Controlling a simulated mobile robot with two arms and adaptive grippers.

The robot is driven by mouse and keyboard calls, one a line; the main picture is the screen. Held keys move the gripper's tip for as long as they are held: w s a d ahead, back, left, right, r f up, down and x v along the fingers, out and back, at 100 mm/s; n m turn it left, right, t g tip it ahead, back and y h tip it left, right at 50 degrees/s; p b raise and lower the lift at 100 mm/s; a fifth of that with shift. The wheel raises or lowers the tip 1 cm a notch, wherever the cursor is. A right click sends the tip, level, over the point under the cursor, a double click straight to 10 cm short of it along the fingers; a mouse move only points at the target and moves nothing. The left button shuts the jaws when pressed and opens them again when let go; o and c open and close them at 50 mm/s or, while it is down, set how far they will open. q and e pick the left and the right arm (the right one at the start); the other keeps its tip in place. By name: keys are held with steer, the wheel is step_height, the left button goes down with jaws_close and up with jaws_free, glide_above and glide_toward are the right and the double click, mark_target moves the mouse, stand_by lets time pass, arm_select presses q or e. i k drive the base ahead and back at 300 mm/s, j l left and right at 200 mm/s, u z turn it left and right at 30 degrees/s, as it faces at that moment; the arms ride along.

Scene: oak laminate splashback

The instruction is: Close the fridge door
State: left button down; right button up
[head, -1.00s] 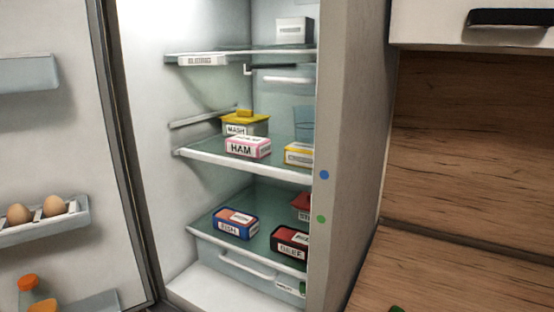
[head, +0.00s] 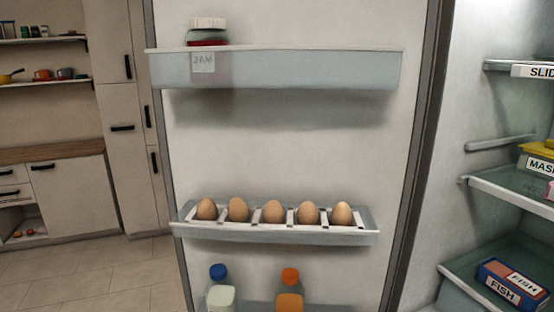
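The fridge door (head: 300,150) stands wide open in the middle of the head view, its inner side facing me. Its upper shelf (head: 330,70) holds a jam jar (head: 207,32). An egg rack (head: 300,234) with several eggs sits lower down. Two bottles, one with a blue cap (head: 219,285) and one with an orange cap (head: 290,287), stand in the bottom shelf. The fridge interior (head: 455,90) shows at the right. Neither of my grippers is in view.
Inside the fridge, a fish box (head: 511,287) and a yellow-lidded tub (head: 537,155) sit on shelves. Behind the door at left are kitchen cabinets (head: 75,194), open wall shelves (head: 42,84) and free tiled floor (head: 95,272).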

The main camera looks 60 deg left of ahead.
mark_target(325, 103)
steer(key=j+z, duration=0.15)
steer(key=j, duration=0.3)
steer(key=j+z, duration=0.15)
steer(key=j, duration=0.25)
steer(key=k+j+z, duration=0.2)
steer(key=j, duration=0.2)
steer(key=j+z, duration=0.15)
steer(key=j, duration=0.25)
steer(key=k+j+z, duration=0.15)
steer(key=j, duration=0.25)
steer(key=k+j+z, duration=0.15)
steer(key=j, duration=0.25)
steer(key=k+j+z, duration=0.15)
steer(key=j, duration=0.2)
steer(key=k+j+z, duration=0.15)
steer(key=j, duration=0.2)
steer(key=j+z, duration=0.1)
steer(key=j, duration=0.25)
steer(key=k+j, duration=0.15)
steer(key=j, duration=0.2)
steer(key=j+z, duration=0.15)
steer(key=j, duration=0.25)
